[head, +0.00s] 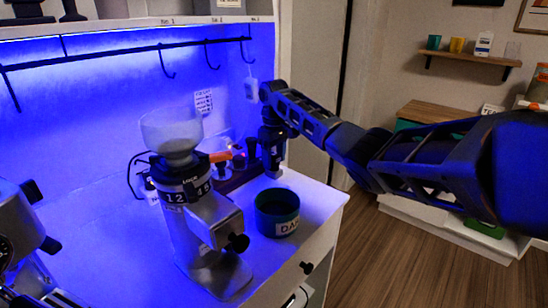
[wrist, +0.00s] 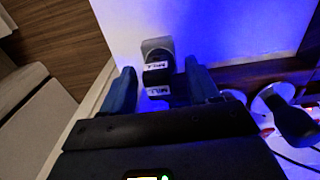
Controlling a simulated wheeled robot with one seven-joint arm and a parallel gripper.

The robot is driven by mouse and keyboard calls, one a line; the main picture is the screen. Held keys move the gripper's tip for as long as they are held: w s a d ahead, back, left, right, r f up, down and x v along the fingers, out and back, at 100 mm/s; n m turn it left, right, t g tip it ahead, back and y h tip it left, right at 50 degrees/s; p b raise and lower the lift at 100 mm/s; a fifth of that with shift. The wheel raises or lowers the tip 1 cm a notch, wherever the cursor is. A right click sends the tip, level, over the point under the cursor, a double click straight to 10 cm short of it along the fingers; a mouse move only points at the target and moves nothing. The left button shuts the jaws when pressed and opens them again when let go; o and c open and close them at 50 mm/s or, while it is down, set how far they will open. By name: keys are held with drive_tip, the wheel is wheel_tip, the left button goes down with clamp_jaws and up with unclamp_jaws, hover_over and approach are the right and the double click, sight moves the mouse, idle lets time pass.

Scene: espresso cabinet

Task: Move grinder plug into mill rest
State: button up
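My gripper (wrist: 160,88) points down at the counter with its blue fingers apart. Between them is a dark block with white labels (wrist: 157,70). One label seems to read MILL. Gaps show on both sides of the block. It may be the grinder plug or the mill rest; I cannot tell which. A pale grey piece (wrist: 157,46) shows just beyond it. In the head view my gripper (head: 273,155) is low over the back right of the counter, with a small pale piece (head: 274,173) under it. The grinder (head: 190,190) stands to the left, with a dark cord (head: 130,178) behind it.
A dark green tub (head: 277,212) with a label stands just in front of my gripper. A wooden rack (head: 235,178) with small dark items is to its left. A hooked rail (head: 130,50) runs along the wall. The counter's right edge is close.

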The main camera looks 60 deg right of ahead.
sight(274, 154)
wheel_tip(274, 154, up, 8)
drive_tip(key=shift+f+b, duration=0.1)
drive_tip(key=shift+b, duration=0.6)
idle(0.6)
